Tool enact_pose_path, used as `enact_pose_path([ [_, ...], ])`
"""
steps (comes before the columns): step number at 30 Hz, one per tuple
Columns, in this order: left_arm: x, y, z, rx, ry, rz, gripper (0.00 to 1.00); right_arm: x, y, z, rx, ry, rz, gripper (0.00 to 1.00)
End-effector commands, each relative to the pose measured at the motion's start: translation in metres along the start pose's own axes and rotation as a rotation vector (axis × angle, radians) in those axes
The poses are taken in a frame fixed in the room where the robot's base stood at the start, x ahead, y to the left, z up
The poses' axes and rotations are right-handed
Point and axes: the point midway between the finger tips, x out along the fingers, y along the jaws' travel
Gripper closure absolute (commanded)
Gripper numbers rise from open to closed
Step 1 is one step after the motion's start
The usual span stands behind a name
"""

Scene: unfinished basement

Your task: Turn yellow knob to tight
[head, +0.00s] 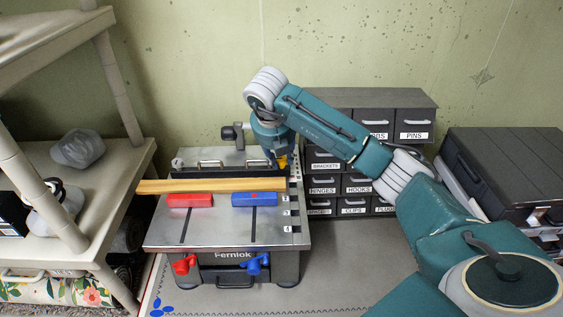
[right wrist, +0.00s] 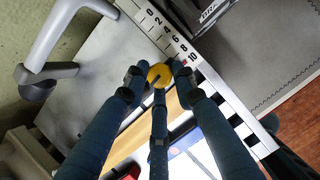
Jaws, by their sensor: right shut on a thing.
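The yellow knob (right wrist: 158,71) is round with a dark slot or mark. It sits at the back right of the grey Fernlok bench (head: 222,236), next to a numbered scale. In the head view only a bit of the knob (head: 283,162) shows under my right gripper (head: 279,153), which points down at it. In the right wrist view the blue fingers of my right gripper (right wrist: 160,80) are closed around the knob's sides. No "tight" mark is legible. My left gripper is not in view.
A wooden strip (head: 215,185) lies across the bench behind a red block (head: 190,200) and a blue block (head: 255,199). Red (head: 184,264) and blue (head: 257,263) handles are on the front. Labelled drawers (head: 380,98) stand right behind; a shelf (head: 75,200) is at left.

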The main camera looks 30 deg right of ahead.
Motion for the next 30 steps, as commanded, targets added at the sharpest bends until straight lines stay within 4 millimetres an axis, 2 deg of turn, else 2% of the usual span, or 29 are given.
enact_pose_path([
  [13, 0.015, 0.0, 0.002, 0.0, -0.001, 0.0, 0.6, -0.003, 0.003, 0.004, 0.229, -0.008, -0.084, 1.0],
  [30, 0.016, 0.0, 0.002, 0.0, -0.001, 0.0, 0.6, -0.003, 0.002, 0.005, 0.267, -0.009, -0.1, 1.0],
])
